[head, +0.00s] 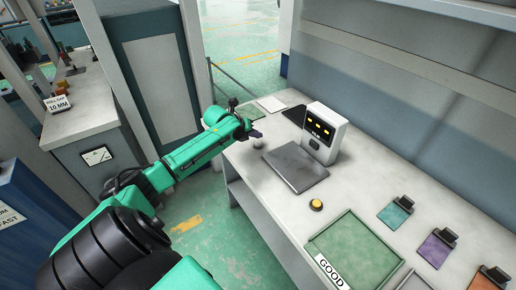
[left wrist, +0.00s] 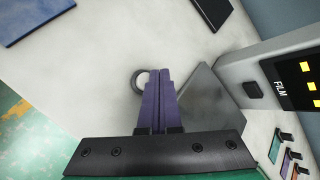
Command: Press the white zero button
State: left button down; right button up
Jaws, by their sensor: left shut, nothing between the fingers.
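The white button (head: 258,143) is a small round pale knob on the bench, left of the grey plate. In the left wrist view a round piece with a grey rim (left wrist: 140,82) shows beside and partly behind my fingers; it looks like the same button. My left gripper (head: 256,134) is shut and empty, its tips close to the button and seemingly above it. The purple fingers (left wrist: 159,74) lie together in the left wrist view. I cannot tell whether they touch the button. My right gripper is out of view.
A white display unit (head: 324,132) stands behind the grey plate (head: 293,167). A yellow button (head: 316,205) sits nearer on the bench (head: 375,175). A green GOOD tray (head: 357,250) and several coloured sample pieces lie to the right. A dark pad (head: 293,115) lies behind.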

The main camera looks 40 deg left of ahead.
aim_at(259, 143)
pick_arm(q)
jog(key=shift+f, duration=0.45)
dwell(0.6)
dwell(0.9)
jog(key=shift+f+b, duration=0.3)
jog(key=shift+f, duration=0.05)
jog(key=shift+f+b, duration=0.35)
jog(key=shift+f, duration=0.15)
dwell(0.6)
jog(key=shift+s+d+f, duration=0.1)
jog(key=shift+s+f, duration=0.05)
jog(key=shift+f, duration=0.25)
dwell(0.5)
